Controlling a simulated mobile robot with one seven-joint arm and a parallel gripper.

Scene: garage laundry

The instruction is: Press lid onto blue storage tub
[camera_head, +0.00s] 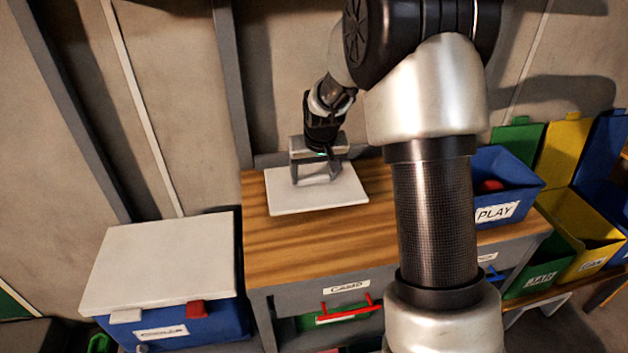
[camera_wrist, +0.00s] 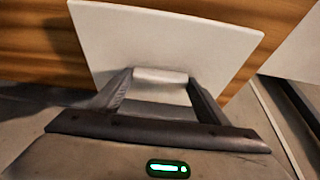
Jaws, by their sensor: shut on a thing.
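A flat white lid (camera_head: 335,196) is at the back left of the wooden workbench, under my gripper (camera_head: 316,176). My gripper points down and is shut on the lid's pale raised grip (camera_wrist: 160,76), near the lid's middle. The lid (camera_wrist: 175,40) lies level; I cannot tell if it touches the bench or hovers just above it. An open blue tub (camera_head: 520,182) labelled "PLAY" stands at the right end of the bench, with something red inside. My arm hides its left part. The wrist view does not show this tub.
The workbench (camera_head: 275,246) is clear in front of the lid. A blue cooler box with a white top (camera_head: 165,262) stands left of it. A red handle (camera_head: 345,312) sticks out below the bench top. Green and yellow bins (camera_head: 578,235) stand right. A wall is close behind.

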